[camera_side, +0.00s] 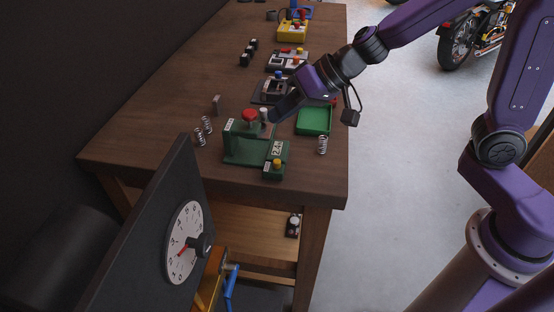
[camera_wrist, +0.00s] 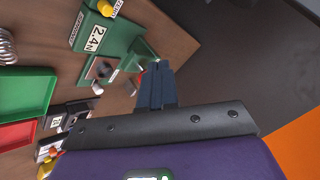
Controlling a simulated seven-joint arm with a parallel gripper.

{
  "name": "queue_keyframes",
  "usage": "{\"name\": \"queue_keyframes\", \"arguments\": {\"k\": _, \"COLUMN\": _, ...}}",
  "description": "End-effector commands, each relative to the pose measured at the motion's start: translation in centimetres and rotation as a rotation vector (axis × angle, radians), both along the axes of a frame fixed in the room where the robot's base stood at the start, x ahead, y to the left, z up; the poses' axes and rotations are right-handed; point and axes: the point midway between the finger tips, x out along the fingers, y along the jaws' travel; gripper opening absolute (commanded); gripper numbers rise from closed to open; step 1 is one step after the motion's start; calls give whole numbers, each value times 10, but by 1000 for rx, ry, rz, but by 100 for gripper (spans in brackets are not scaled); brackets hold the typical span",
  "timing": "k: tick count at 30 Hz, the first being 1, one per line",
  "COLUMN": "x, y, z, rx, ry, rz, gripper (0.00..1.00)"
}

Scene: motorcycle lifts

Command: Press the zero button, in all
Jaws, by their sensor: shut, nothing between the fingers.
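A green device (camera_side: 240,150) stands near the front end of the wooden bench. It carries a red knob (camera_side: 249,115), a grey post (camera_side: 264,114) and a label reading about 2.4 N. A yellow button (camera_side: 277,163) sits on its front right block. In the wrist view the green device (camera_wrist: 120,35) is at upper left, with the yellow button (camera_wrist: 106,8) at the top edge beside a small label too blurred to read surely. My gripper (camera_side: 274,119) is shut and empty, just right of the grey post; contact is unclear. In the wrist view its fingers (camera_wrist: 155,82) hide most of the red knob.
A green tray (camera_side: 314,121) lies right of the device, with a spring (camera_side: 322,145) before it. Two springs (camera_side: 204,130) and a small upright block (camera_side: 216,105) stand to the left. Several devices line the bench behind. A dark panel with a dial (camera_side: 184,243) rises in front.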

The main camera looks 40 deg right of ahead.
Motion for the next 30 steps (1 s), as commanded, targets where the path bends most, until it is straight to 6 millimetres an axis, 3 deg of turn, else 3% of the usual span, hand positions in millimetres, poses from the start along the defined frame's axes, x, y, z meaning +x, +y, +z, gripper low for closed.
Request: {"name": "queue_keyframes", "arguments": {"k": 30, "x": 0, "y": 0, "z": -40, "rx": -1, "ry": 2, "rz": -2, "gripper": 0}}
